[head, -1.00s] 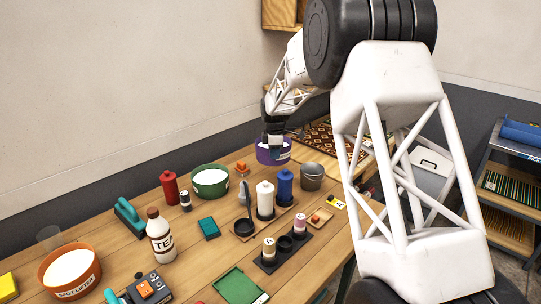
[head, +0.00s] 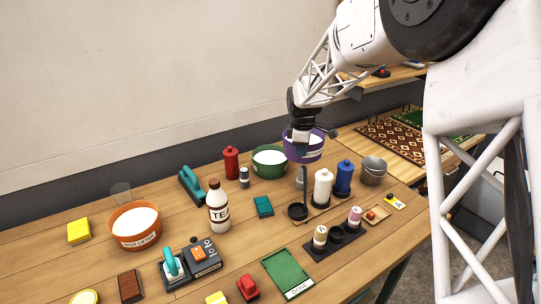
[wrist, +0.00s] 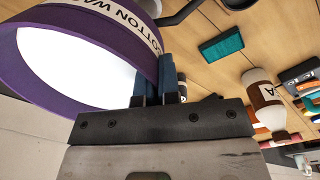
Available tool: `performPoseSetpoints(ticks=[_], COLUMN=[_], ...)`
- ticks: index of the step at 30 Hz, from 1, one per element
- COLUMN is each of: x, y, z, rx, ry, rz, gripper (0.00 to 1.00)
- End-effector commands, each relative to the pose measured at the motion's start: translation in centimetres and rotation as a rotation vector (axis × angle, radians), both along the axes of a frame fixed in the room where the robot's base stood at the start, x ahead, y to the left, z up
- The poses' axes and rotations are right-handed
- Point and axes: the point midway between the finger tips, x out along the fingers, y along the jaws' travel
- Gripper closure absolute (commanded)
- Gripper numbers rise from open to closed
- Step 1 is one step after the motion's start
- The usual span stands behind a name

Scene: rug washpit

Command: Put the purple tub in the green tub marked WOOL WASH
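The purple tub (head: 293,153) has white contents and a label; in the wrist view its label reads "COTTON WA…", the rest hidden. My gripper (head: 301,145) is shut on the tub's wall at the rim. In the wrist view the blue fingers (wrist: 160,85) sit on either side of the wall. The tub looks raised off the table and overlaps the right edge of the green tub (head: 268,168) in the head view. The green tub stands on the table with white contents. Its marking cannot be read from here.
White (head: 322,186) and blue (head: 343,180) bottles and a metal bucket (head: 373,171) stand right.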

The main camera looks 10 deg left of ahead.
Motion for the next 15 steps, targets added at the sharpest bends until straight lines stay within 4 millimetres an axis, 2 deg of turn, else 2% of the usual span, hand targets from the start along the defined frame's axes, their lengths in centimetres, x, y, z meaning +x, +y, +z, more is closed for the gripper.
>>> performPoseSetpoints(ticks=[1,6,15], x=[-1.2,-4.8,-9.3], y=[0.9,3.2,5.7], z=[0.4,0.8,1.2], rx=[0.001,0.004,0.009], ry=[-0.006,-0.018,-0.033], rz=[0.001,-0.007,-0.017], gripper=[1.00,1.00,1.00])
